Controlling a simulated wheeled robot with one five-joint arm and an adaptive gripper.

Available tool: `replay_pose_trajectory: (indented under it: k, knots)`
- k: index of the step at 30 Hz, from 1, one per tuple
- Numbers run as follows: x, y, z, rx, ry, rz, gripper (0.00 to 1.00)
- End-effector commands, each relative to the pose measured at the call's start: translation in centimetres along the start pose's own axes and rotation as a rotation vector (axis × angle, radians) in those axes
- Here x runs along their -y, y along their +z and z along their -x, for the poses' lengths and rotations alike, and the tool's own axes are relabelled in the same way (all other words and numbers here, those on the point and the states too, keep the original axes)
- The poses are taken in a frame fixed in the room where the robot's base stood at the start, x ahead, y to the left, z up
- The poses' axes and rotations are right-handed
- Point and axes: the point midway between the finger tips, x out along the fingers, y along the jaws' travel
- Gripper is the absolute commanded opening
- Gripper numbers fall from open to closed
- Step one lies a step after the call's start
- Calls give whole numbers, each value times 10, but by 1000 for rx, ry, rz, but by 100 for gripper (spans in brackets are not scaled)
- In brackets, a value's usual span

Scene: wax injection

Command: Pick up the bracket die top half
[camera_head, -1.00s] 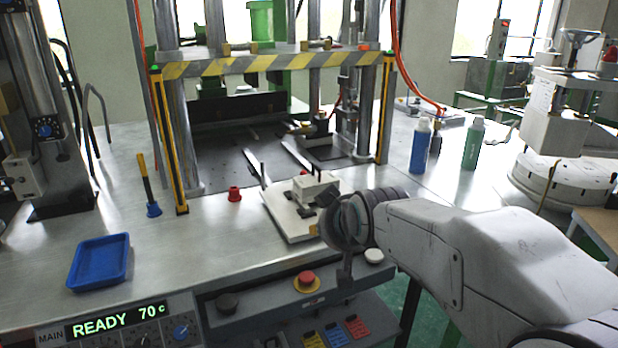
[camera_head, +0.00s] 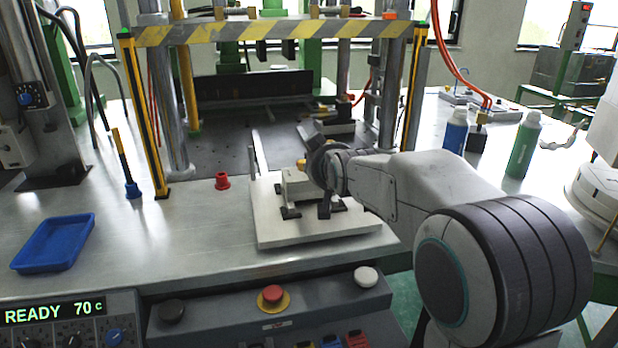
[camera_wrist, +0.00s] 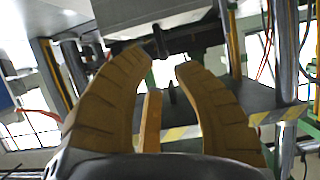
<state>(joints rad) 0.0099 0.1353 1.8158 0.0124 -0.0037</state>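The bracket die is a pale block (camera_head: 292,188) on a white plate (camera_head: 330,232) at the front of the press; I cannot make out the seam between its halves. Dark clamps sit at the block's foot. My gripper (camera_head: 312,165) is at the block's right and upper side, partly covering it; whether it touches cannot be told.
Striped guard posts and a striped crossbar (camera_head: 270,31) frame the press. A red knob (camera_head: 222,181) stands left of the plate. A blue tray (camera_head: 53,243) lies far left. Blue (camera_head: 456,130) and green (camera_head: 523,145) bottles stand at right. The bench between tray and plate is clear.

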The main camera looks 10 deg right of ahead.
Motion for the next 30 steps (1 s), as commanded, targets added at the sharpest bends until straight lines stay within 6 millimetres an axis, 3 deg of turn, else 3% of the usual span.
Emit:
replay_pose_trajectory:
  k: [12, 25, 30]
  knots:
    - [2, 3, -44, 1, -3, 0, 24]
    - [2, 2, -52, 0, -3, 0, 27]
    - [2, 2, -52, 1, -3, 0, 12]
